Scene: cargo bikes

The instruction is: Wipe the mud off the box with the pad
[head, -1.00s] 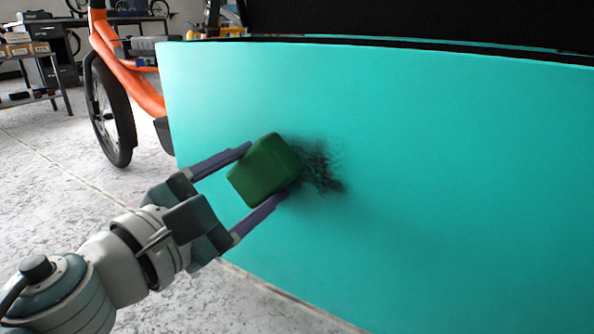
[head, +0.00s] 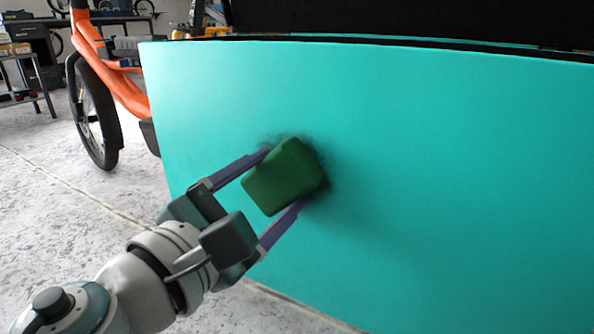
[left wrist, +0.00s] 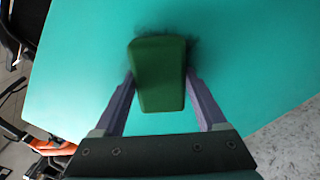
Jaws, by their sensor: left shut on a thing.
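The box (head: 440,190) is a large turquoise panel filling most of the head view. My left gripper (head: 284,180) is shut on a green pad (head: 284,178), with one purple finger on each side. The pad is at the box's face, over the mud. Dark mud (head: 315,150) shows as a smudge around the pad's upper and right edges; the rest is hidden behind the pad. In the left wrist view the pad (left wrist: 160,75) sits between the fingers, with dark mud (left wrist: 178,36) around its far end. Exact contact cannot be told. My right gripper is not in view.
The orange bike frame and its wheel (head: 97,115) stand at the left of the box. A dark rim (head: 400,46) runs along the box's top edge. Shelves (head: 28,80) stand far back left. The grey floor (head: 60,210) at left is clear.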

